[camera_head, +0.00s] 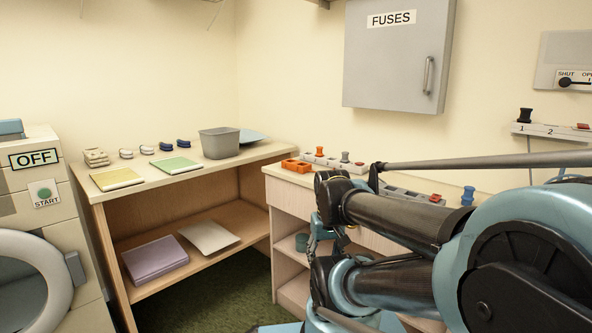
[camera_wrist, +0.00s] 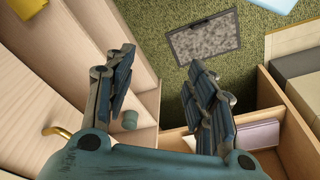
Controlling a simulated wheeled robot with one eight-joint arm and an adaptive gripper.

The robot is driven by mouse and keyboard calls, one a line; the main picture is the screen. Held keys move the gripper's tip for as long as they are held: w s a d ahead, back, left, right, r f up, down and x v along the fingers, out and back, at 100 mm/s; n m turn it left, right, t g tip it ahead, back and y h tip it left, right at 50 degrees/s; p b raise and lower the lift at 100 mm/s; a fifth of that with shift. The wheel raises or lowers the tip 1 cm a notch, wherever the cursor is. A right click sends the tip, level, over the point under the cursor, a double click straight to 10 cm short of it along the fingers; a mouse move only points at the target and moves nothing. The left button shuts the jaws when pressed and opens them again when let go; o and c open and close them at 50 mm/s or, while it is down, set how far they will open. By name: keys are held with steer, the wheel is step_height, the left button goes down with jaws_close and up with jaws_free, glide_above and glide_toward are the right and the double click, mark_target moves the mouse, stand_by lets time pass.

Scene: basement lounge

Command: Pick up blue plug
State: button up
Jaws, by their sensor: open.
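A blue plug (camera_head: 468,195) stands upright on the right-hand counter in the head view, just behind my arm. No blue plug shows between the fingers or elsewhere in the wrist view. My arm hides part of the counter in the head view.
A wall strip (camera_head: 553,131) holds a black plug (camera_head: 525,115). A teal cylinder (camera_wrist: 130,120) sits on a low shelf. A grey mat (camera_wrist: 205,47) lies on green carpet.

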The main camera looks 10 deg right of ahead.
steer(key=shift+o, duration=0.2)
steer(key=w+d+r+n, duration=0.2)
steer(key=w+d+r, duration=0.25)
steer(key=r, duration=0.25)
steer(key=w+d+r+n, duration=0.2)
steer(key=w+d+r, duration=0.1)
steer(key=d+r, duration=0.3)
step_height(320, 180, up, 19)
steer(key=n+g, duration=0.2)
steer(key=n, duration=0.8)
glide_above(468, 188)
steer(key=d, duration=0.1)
steer(key=f, duration=1.7)
steer(key=shift+w+a, duration=0.1)
steer(key=shift+w, duration=0.25)
steer(key=c, duration=1.2)
